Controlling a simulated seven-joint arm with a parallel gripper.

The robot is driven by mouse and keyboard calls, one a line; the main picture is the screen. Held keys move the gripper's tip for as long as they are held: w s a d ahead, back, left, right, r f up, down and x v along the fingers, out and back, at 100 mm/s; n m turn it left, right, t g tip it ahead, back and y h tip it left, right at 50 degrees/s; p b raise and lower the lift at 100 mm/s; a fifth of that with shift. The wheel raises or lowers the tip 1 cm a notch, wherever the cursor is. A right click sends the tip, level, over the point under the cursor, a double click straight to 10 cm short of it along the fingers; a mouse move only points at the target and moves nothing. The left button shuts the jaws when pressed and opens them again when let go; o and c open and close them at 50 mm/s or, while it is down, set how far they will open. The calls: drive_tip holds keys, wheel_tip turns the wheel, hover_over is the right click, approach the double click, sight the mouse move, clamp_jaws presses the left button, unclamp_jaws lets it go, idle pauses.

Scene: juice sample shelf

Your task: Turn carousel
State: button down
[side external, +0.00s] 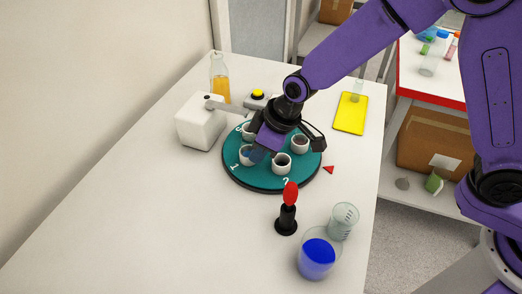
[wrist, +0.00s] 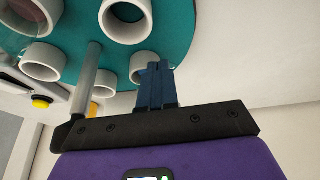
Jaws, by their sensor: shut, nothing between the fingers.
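The carousel (side external: 258,179) is a round teal turntable with white numbers on its rim, and it stands on the white table. Several white cups stand on it, one of them a dark-filled cup (side external: 281,163) near the number 2. In the wrist view the carousel (wrist: 72,42) fills the upper left. My gripper (side external: 254,155) is over the carousel, low among the cups on its near left side. In the wrist view its blue fingers (wrist: 156,68) are together with nothing between them, close beside a white cup. Whether they touch it cannot be told. My wrist hides part of the carousel's far side.
A white box (side external: 200,122) with a grey arm reaches over the carousel. A red triangle (side external: 328,169) lies at its right. A red-topped black stand (side external: 288,212), a beaker of blue liquid (side external: 318,255) and an orange-filled bottle (side external: 220,85) stand around. The table's left front is clear.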

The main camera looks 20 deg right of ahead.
drive_tip(key=shift+w+a, duration=0.3)
drive_tip(key=shift+w, duration=0.15)
idle(1.7)
idle(0.9)
drive_tip(key=s+r, duration=0.4)
drive_tip(key=r, duration=0.5)
wheel_tip(320, 180, down, 4)
drive_tip(key=s+d+n+t, duration=0.3)
drive_tip(key=n+t, duration=0.1)
drive_tip(key=n, duration=0.1)
drive_tip(key=shift+a+x, duration=0.15)
drive_tip(key=shift+x, duration=1.5)
drive_tip(key=shift+a+x, duration=0.15)
drive_tip(key=shift+x, duration=1.5)
drive_tip(key=shift+a+x, duration=0.2)
drive_tip(key=shift+x, duration=1.45)
drive_tip(key=shift+r, duration=0.15)
